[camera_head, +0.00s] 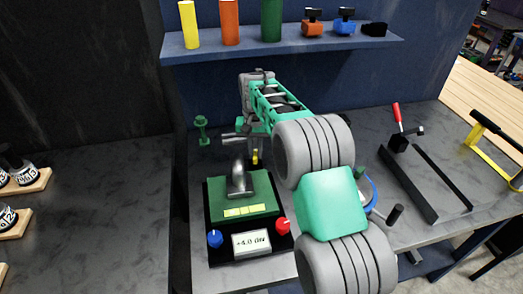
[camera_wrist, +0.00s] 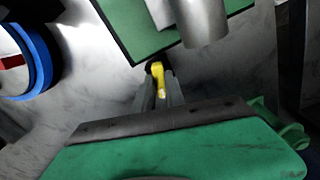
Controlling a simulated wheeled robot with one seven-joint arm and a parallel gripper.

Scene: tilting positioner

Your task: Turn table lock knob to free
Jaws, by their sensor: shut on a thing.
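The tilting positioner has a green plate (camera_head: 237,202) on a black base, with a grey metal pipe elbow (camera_head: 238,178) standing on it. A small yellow knob (camera_head: 255,157) sits at the plate's far side; in the wrist view the yellow knob (camera_wrist: 159,78) has a black end beside the plate's edge. My gripper (camera_wrist: 160,92) is shut on this yellow knob, one finger on each side. I cannot read any lock marking on the knob.
A blue knob (camera_head: 215,238), a red knob (camera_head: 283,227) and a display (camera_head: 252,244) reading about +4.0 are on the base's front. A blue ring (camera_wrist: 40,62) lies nearby, partly behind my arm in the head view. A shelf (camera_head: 290,44) with coloured cylinders is behind.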

